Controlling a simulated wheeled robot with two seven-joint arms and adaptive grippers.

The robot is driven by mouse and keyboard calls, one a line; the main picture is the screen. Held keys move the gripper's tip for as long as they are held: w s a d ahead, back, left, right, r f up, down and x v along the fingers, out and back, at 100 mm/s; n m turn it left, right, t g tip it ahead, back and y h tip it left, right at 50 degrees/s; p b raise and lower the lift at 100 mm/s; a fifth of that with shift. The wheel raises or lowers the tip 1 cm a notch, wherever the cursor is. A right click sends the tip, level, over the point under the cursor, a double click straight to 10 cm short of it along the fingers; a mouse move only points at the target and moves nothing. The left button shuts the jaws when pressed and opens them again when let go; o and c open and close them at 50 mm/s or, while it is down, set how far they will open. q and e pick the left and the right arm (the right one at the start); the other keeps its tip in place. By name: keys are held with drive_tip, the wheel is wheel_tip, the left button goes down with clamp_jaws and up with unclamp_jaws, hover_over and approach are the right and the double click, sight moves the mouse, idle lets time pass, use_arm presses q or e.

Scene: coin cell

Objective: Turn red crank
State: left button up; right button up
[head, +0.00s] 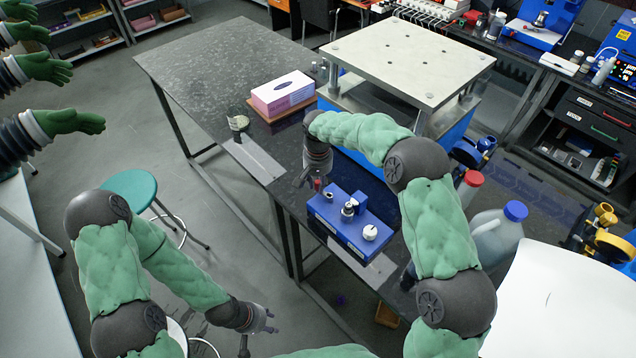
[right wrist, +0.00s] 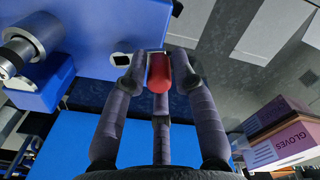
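The red crank handle (right wrist: 159,73) is a small red cylinder between the fingertips of my right gripper (right wrist: 160,76) in the right wrist view. The fingers converge closely around it and look shut on it. In the head view my right gripper (head: 312,180) points down at the left end of the blue device (head: 341,232). That device carries a black and silver part and a white knob (head: 370,232) on top. The fingers partly hide the crank there. My left gripper (head: 262,322) hangs low over the floor, empty, with its fingers spread.
The dark table (head: 215,60) holds a glove box (head: 282,92) and a light plate on a raised stand (head: 410,62). A jug with a blue cap (head: 495,236) stands right of my right arm. A teal stool (head: 130,187) is at left.

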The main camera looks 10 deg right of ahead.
sight(318, 181)
drive_tip(key=shift+o, duration=0.4)
wheel_tip(318, 181, up, 12)
idle(0.5)
idle(0.4)
